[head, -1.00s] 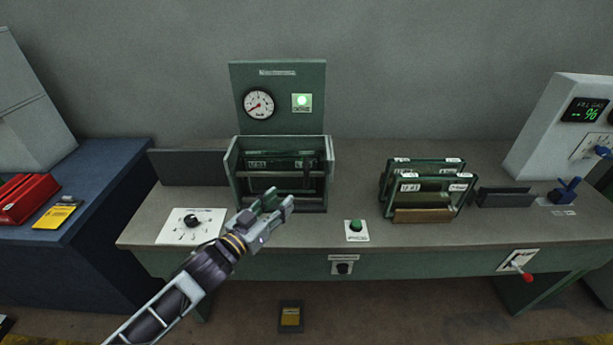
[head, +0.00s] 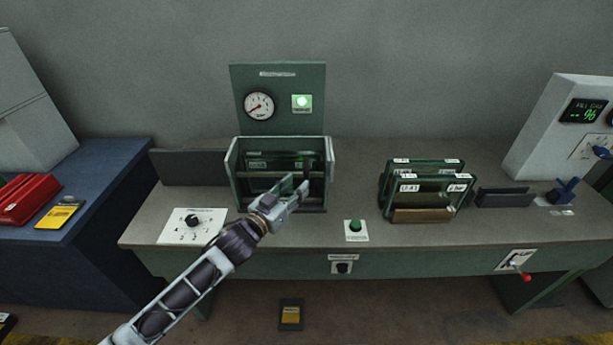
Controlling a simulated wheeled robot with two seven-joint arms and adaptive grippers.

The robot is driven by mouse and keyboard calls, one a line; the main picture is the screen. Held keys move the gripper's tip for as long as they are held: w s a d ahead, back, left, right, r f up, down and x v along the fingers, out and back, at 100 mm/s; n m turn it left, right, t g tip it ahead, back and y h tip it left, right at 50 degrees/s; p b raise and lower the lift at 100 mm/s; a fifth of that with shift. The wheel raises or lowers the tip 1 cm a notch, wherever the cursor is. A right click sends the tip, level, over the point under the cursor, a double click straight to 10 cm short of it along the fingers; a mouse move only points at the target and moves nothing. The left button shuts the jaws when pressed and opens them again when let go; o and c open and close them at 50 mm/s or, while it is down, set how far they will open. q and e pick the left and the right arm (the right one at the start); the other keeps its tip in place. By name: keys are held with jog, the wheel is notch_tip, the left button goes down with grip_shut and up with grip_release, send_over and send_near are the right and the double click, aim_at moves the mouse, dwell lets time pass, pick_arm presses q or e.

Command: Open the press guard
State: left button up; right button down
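The press (head: 279,98) stands at the back of the bench with a green panel, a round gauge (head: 259,106) and a lit green lamp (head: 302,102). Its guard frame (head: 232,170) encloses dark green framed panes (head: 257,160) and a horizontal bar. My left gripper (head: 298,188) is in front of the press's lower right part and covers some of it. Its fingers appear apart, with nothing seen between them; whether it touches the guard I cannot tell. My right gripper is not in view.
A dial plate (head: 190,227) lies left of the press. A green button (head: 355,226) is at the front, and a rack of glass frames (head: 430,188) stands to the right. A red-tipped lever (head: 522,272) is on the bench's front edge.

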aim_at(305, 178)
pick_arm(q)
jog(key=shift+p+x, duration=0.4)
jog(key=shift+x, duration=2.75)
jog(key=shift+c, duration=0.2)
grip_shut()
